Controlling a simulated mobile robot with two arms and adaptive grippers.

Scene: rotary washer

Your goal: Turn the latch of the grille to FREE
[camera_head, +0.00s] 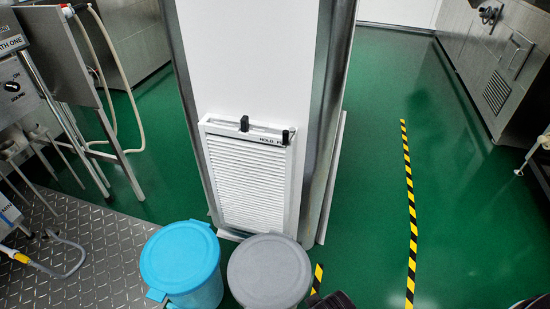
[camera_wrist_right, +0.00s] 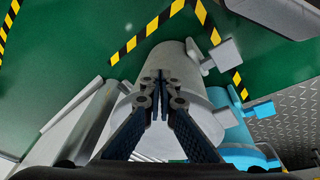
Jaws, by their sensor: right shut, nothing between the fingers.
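The white slatted grille (camera_head: 247,180) sits low on the front of a white column in the head view. A black knob (camera_head: 244,123) stands at the middle of its top edge. A second black piece (camera_head: 285,137) stands at the top right corner, beside a label reading "HOLD" whose other word is partly covered. I cannot tell which black piece is the latch or how it is turned. My right gripper (camera_wrist_right: 160,85) is shut and empty in the right wrist view, with a grey bin behind its fingers. My left gripper is not in view.
A blue lidded bin (camera_head: 180,258) and a grey lidded bin (camera_head: 269,272) stand on the floor before the grille. A metal machine (camera_head: 50,60) with hoses is at left. Grey cabinets (camera_head: 490,65) line the right. Green floor (camera_head: 370,170) with yellow-black tape is clear right of the column.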

